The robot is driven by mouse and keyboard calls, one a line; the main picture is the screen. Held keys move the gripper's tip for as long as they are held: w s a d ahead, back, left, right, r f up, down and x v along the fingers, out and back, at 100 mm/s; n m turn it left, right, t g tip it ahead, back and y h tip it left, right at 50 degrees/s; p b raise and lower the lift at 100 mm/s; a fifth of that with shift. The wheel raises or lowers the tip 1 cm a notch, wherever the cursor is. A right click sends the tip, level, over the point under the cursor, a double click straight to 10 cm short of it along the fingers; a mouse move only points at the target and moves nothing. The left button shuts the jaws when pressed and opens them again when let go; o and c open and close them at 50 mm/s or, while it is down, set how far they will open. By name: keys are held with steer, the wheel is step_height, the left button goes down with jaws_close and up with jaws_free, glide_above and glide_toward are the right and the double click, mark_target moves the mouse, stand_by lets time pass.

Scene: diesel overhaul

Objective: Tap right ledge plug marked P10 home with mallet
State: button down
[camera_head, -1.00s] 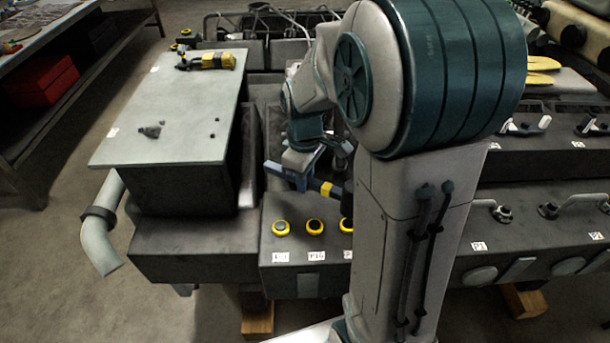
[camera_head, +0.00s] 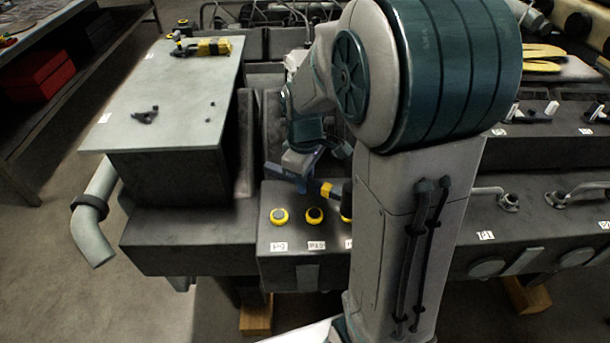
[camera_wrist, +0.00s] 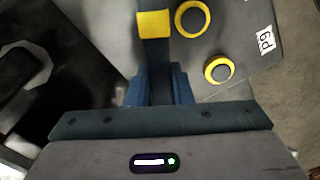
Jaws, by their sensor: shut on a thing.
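Three yellow-ringed plugs with dark centres stand in a row on the grey ledge (camera_head: 267,232). The middle one, the P10 plug (camera_head: 314,215), is above a label that seems to read P10. The left plug (camera_head: 279,216) is marked P9; the right plug is partly hidden by my arm. In the wrist view the P9 plug (camera_wrist: 219,69) and the P10 plug (camera_wrist: 192,18) are right of the handle.
A grey box top (camera_head: 165,95) at left bears a yellow-black tool (camera_head: 203,47) and small dark parts. A bent pipe (camera_head: 92,225) sticks out at front left. More ledges with handles and a P1 label lie right of my arm.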

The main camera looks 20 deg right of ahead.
steer(key=shift+f, duration=0.45)
step_height(320, 180, up, 5)
steer(key=p, duration=0.3)
steer(key=shift+f+p, duration=0.15)
steer(key=shift+p, duration=0.25)
steer(key=shift+w+f, duration=0.1)
steer(key=shift+s+d+r+t+y+b, duration=0.1)
steer(key=shift+s+r+t+y+b, duration=0.1)
steer(key=shift+r+t+y+b, duration=0.2)
steer(key=shift+w, duration=0.1)
steer(key=shift+f, duration=0.1)
